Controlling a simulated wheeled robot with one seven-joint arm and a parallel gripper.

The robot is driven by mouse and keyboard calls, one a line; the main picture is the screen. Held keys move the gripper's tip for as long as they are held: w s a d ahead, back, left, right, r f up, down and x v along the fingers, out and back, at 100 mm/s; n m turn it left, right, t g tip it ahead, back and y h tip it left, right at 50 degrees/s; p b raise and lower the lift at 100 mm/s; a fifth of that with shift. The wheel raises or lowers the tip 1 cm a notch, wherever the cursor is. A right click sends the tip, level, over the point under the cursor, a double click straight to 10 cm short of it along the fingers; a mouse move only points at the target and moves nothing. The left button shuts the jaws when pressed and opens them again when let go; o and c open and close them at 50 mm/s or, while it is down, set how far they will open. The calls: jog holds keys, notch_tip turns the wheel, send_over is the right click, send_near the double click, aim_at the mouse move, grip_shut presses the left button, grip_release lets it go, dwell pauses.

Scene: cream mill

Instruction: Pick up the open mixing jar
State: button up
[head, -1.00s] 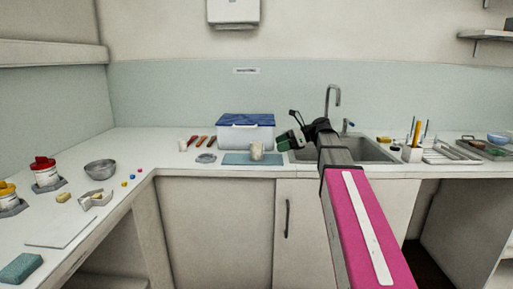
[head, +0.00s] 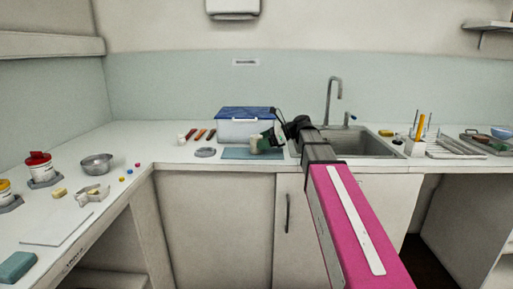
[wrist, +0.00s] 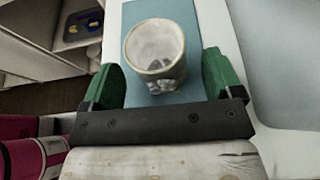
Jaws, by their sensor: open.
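The open mixing jar (head: 256,146) is a small off-white cup standing on a blue mat (head: 232,155) in front of the lidded box. In the wrist view the jar (wrist: 154,62) shows its open mouth and greyish inside, with the mat (wrist: 115,22) under it. My gripper (head: 269,142) is at the jar's right side in the head view. In the wrist view my gripper (wrist: 163,72) is open, its green fingers on either side of the jar's near part. Gaps show between both fingers and the jar, so it is not gripped.
A clear box with a blue lid (head: 245,128) stands right behind the jar. The sink (head: 355,144) is to the right. A grey disc (head: 205,152) and several red-handled tools (head: 200,135) lie to the left. A metal bowl (head: 97,163) stands on the left counter.

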aim_at(251, 136)
jog(key=x, duration=0.2)
jog(key=shift+a, duration=0.4)
jog(key=c, duration=1)
jog(key=shift+r, duration=0.1)
jog(key=shift+r, duration=0.5)
notch_tip(251, 136, up, 2)
jog(key=shift+r, duration=0.2)
jog(key=s+a+r, duration=0.6)
jog(key=s+r, duration=0.1)
jog(key=s, duration=0.2)
jog(key=shift+s+a, duration=0.3)
jog(key=shift+a, duration=0.1)
